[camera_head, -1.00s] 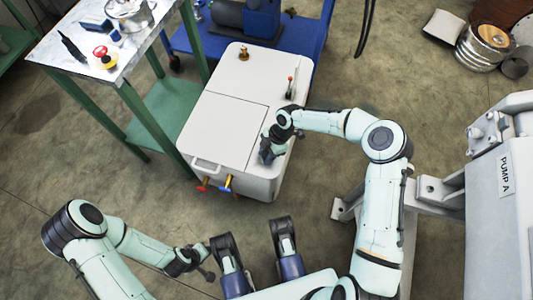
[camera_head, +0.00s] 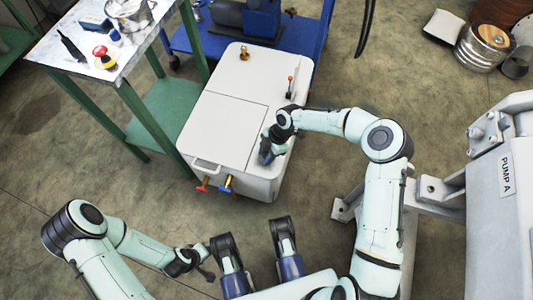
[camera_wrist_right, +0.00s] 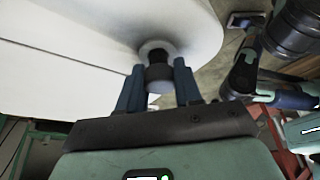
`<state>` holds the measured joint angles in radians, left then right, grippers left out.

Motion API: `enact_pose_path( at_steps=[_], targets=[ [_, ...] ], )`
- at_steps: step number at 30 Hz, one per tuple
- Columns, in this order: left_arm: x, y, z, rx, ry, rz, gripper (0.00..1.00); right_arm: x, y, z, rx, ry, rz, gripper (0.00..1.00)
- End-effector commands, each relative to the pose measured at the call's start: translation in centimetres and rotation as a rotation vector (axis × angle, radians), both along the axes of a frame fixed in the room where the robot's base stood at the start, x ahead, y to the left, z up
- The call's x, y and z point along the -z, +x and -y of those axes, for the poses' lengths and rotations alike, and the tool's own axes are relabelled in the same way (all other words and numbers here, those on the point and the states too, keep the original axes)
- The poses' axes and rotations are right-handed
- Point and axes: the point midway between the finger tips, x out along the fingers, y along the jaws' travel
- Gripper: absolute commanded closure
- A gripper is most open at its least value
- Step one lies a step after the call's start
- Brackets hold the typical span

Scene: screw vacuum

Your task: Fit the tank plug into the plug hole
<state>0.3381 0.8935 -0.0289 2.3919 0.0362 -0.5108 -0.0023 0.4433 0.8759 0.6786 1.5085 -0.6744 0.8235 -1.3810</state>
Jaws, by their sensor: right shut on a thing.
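The white tank (camera_head: 225,105) stands in the middle of the head view. My right gripper (camera_head: 265,158) is at its near right corner. In the right wrist view, the right gripper (camera_wrist_right: 158,88) has its two blue fingers on either side of the dark, cylindrical tank plug (camera_wrist_right: 158,78). The plug's narrower dark end meets a grey ring around the plug hole (camera_wrist_right: 157,47) in the white tank surface. How deep it sits in the hole is hidden. My left gripper (camera_head: 207,263) hangs over the floor, away from the tank; its finger opening is unclear.
A brass fitting (camera_head: 244,53) and a small red-tipped lever (camera_head: 290,86) stand on the tank top. Red and blue valve handles (camera_head: 224,182) stick out at the front. A green-legged table (camera_head: 98,38) is at left, the Pump A housing (camera_head: 497,215) at right.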

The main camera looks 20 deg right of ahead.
Motion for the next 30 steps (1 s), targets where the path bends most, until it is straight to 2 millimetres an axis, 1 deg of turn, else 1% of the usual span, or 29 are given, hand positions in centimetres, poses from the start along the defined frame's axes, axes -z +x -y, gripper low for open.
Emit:
enact_pose_path(
  at_steps=[17,29,30],
  targets=[
    [0.2,0.0,0.0,-0.001,0.0,0.0,0.53,0.1,0.0,0.0,-0.001,0.0,0.0,0.95],
    [0.6,0.1,0.0,0.0,0.0,0.0,0.53,1.0,0.0,0.0,-0.001,0.0,0.0,0.95],
    [0.6,0.1,0.0,0.0,0.0,0.0,0.53,1.1,0.0,0.0,-0.001,0.0,0.0,0.63]
  ],
)
